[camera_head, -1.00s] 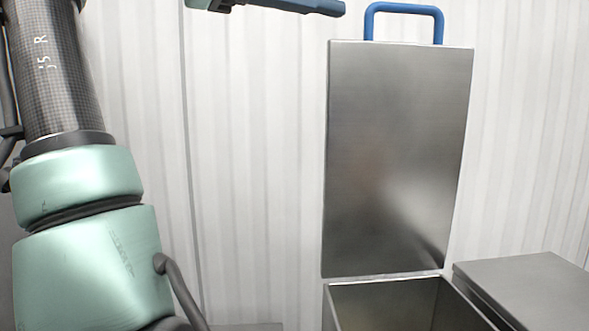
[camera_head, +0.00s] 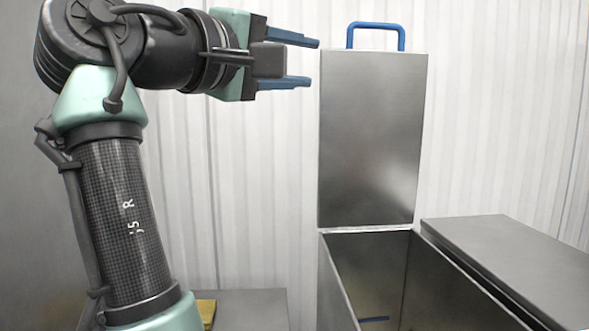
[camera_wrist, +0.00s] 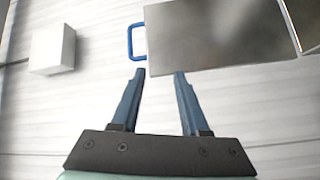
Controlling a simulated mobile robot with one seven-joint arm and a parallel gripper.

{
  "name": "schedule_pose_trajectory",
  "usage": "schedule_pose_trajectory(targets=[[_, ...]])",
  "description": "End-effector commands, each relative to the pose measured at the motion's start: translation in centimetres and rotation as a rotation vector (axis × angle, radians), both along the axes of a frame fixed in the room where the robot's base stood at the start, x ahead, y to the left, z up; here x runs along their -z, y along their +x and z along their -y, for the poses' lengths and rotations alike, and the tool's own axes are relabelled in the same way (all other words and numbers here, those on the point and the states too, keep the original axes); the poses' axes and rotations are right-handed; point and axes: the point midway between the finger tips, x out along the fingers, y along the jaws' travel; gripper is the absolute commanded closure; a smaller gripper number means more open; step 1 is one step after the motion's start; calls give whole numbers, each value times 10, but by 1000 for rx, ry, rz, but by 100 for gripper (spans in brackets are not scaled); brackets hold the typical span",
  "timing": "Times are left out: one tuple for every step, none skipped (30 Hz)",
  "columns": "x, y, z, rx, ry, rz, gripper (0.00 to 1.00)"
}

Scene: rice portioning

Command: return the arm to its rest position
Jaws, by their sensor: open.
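My gripper (camera_head: 303,62) is raised at the upper middle of the head view, its blue fingers pointing right. The fingers are apart with nothing between them. In the wrist view my gripper (camera_wrist: 153,75) is also open and empty. A steel lid (camera_head: 369,140) stands upright to the right of the fingertips, with a blue handle (camera_head: 376,25) on its top edge. In the wrist view the lid (camera_wrist: 215,35) and its blue handle (camera_wrist: 131,42) lie just beyond the fingertips. I see no contact between fingers and lid.
Below the lid is an open steel bin (camera_head: 412,275); a blue bar (camera_head: 374,319) shows low inside it. A closed steel lid (camera_head: 515,260) lies to the right. A yellow item (camera_head: 206,309) is partly hidden behind my arm. A white box (camera_wrist: 52,49) shows in the wrist view.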

Motion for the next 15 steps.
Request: schedule_pose_trajectory(targets=[[23,5,-2,-67,43,59,55],[33,7,-4,-114,75,102,55],[45,9,-7,-180,126,163,55],[54,8,-9,-232,165,212,55],[63,6,-10,-284,208,262,55],[74,2,-12,-353,268,330,55],[81,-3,-13,-406,316,382,55],[88,-10,-14,-457,362,434,55],[96,-20,-14,-524,427,503,55],[102,-29,-14,-574,475,554,55],[107,-40,-13,-624,524,605,55],[113,-56,-12,-690,586,671,55],[117,-68,-11,-737,631,720,55],[120,-81,-10,-784,675,764,55],[123,-99,-9,-843,730,820,55]])
